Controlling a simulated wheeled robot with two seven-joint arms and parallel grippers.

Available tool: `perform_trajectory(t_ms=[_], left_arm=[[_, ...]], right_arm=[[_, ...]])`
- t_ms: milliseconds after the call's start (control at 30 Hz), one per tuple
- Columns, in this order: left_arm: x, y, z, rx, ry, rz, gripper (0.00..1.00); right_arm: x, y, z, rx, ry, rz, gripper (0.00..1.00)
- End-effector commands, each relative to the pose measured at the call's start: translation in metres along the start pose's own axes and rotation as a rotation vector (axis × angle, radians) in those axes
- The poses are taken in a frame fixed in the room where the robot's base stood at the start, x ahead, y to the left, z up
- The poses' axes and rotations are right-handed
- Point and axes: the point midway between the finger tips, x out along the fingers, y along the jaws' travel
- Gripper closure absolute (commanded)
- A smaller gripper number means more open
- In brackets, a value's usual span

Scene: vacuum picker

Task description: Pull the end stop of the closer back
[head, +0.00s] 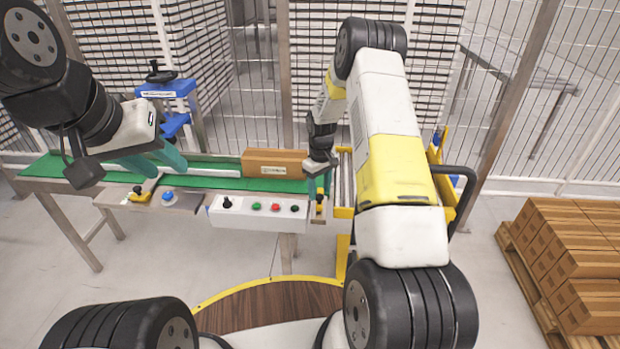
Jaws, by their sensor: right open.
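I cannot tell for sure which part is the end stop. A small yellow piece with a black knob (319,209) stands at the right end of the green conveyor (225,183), just right of the control box. My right gripper (321,184) is directly above it, open, its fingers partly hidden by its own body; contact cannot be made out. A closed brown carton (273,163) lies on the belt just left of this gripper. My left gripper (153,163) is over the left part of the conveyor, its teal fingers apart and empty.
A white control box (258,212) with buttons fronts the conveyor. A blue machine with a black handwheel (166,90) stands behind it. Another yellow piece (139,196) sits at the left front edge. A pallet of cartons (570,255) stands right. Wire fencing closes the back.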

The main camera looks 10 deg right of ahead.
Motion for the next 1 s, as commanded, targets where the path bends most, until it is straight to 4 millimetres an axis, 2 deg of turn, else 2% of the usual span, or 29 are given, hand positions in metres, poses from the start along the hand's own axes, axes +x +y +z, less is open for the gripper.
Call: perform_trajectory(t_ms=[100, 300, 767, 867, 967, 1000], left_arm=[[0.0, 0.0, 0.0, 0.0, 0.0, 0.0, 0.64], [0.0, 0.0, 0.0, 0.0, 0.0, 0.0, 0.64], [0.0, 0.0, 0.0, 0.0, 0.0, 0.0, 0.64], [0.0, 0.0, 0.0, 0.0, 0.0, 0.0, 0.64], [0.0, 0.0, 0.0, 0.0, 0.0, 0.0, 0.64], [0.0, 0.0, 0.0, 0.0, 0.0, 0.0, 0.64]], right_arm=[[-0.024, 0.0, -0.001, 0.0, 0.003, 0.001, 0.5], [-0.05, -0.001, 0.0, 0.0, 0.001, 0.0, 0.5], [-0.061, -0.001, 0.001, 0.003, 0.004, 0.001, 0.5], [-0.086, -0.003, 0.003, 0.02, 0.026, 0.009, 0.5], [-0.129, -0.01, 0.011, 0.052, 0.065, 0.019, 0.5], [-0.149, -0.015, 0.017, 0.07, 0.085, 0.022, 0.5]])
